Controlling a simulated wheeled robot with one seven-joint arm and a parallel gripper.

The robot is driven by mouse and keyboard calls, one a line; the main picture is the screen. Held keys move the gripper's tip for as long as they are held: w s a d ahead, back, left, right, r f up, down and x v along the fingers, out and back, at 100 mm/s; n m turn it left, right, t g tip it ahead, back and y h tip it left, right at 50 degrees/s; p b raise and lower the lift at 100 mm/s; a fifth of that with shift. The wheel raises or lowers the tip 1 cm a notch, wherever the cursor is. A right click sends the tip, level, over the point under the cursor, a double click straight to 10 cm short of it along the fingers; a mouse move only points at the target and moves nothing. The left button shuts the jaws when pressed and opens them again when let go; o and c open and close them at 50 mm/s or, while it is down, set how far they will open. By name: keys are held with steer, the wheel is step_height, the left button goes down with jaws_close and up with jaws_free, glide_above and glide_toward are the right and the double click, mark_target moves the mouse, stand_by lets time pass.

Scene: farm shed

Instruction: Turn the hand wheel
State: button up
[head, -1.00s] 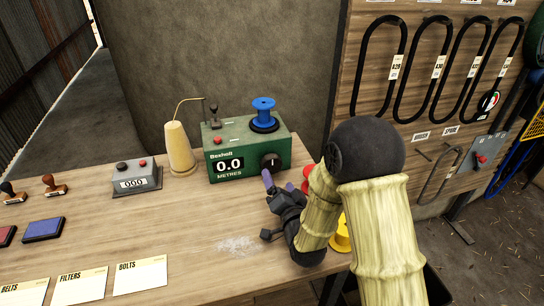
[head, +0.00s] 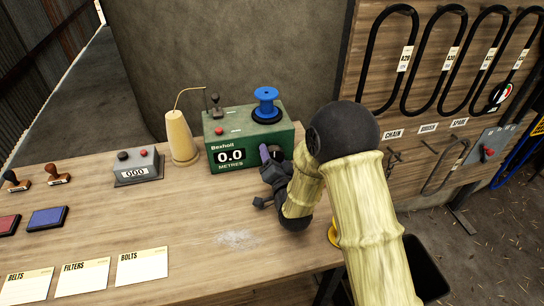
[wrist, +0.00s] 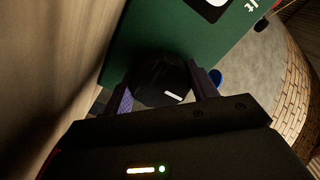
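The hand wheel is a round black knob with a white mark, on the front of the green "METRES" counter box (head: 285,137). In the head view my gripper covers most of it. In the wrist view the hand wheel (wrist: 160,78) sits between my two purple-padded fingers, against the green face. My gripper (head: 269,157) is at the lower right of the box front, with one purple finger showing. My gripper (wrist: 163,88) looks open around the wheel, one finger on each side. Firm contact cannot be made out. The display (head: 230,156) reads 0.0.
A blue spool (head: 266,102) and a small black lever (head: 215,101) stand on top of the box. A cream thread cone (head: 181,137) is at its left, then a grey counter (head: 138,167). Cards lie along the front edge. The middle of the table (head: 180,215) is clear.

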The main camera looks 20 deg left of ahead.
steer(key=shift+c, duration=1.3)
steer(key=shift+m+b, duration=0.3)
steer(key=shift+b, duration=0.15)
steer(key=shift+f+m+b, duration=0.15)
steer(key=shift+m+b, duration=1)
steer(key=shift+m, duration=0.05)
steer(key=m+b, duration=0.4)
steer(key=m, duration=0.2)
steer(key=shift+w, duration=0.1)
steer(key=m+b, duration=0.2)
steer(key=m, duration=0.3)
steer(key=shift+d+m, duration=0.1)
steer(key=shift+m, duration=0.2)
steer(key=m+b, duration=0.1)
steer(key=m, duration=0.3)
steer(key=shift+r, duration=0.2)
